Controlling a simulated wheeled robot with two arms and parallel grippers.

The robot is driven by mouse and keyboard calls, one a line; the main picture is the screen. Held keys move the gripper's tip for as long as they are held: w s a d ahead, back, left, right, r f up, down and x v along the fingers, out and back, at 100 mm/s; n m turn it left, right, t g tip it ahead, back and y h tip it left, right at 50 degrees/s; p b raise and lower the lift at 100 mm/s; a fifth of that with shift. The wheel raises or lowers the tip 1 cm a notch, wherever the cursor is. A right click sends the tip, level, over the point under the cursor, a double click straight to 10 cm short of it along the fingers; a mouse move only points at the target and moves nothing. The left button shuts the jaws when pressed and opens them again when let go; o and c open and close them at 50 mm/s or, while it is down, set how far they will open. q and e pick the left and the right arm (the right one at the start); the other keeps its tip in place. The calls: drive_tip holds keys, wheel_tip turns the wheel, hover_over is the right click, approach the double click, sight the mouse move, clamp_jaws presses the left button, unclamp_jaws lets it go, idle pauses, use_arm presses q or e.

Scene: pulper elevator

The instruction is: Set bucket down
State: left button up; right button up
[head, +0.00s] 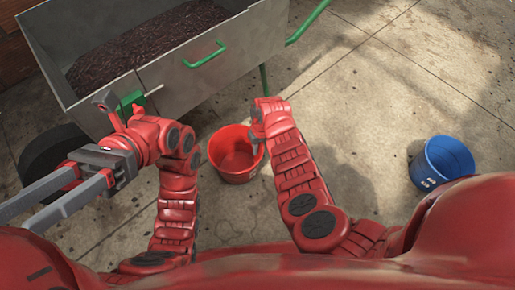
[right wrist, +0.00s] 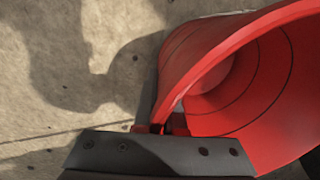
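A red bucket (head: 233,158) is upright in the middle of the head view, in front of the metal cart. I cannot tell whether its base touches the ground. My right gripper (head: 257,134) is at the bucket's right rim, mostly hidden by its own arm. In the right wrist view the gripper (right wrist: 160,128) has the rim of the red bucket (right wrist: 235,75) between its fingers and looks shut on it. My left gripper (head: 22,216) is at the lower left, its two grey fingers apart with nothing between them.
A grey metal cart (head: 205,76) with green handles holds dark material (head: 145,48) and stands behind the bucket. A dark wheel (head: 50,150) is at its left. A blue bucket (head: 447,160) stands at the right.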

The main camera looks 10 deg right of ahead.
drive_tip(key=o, duration=0.3)
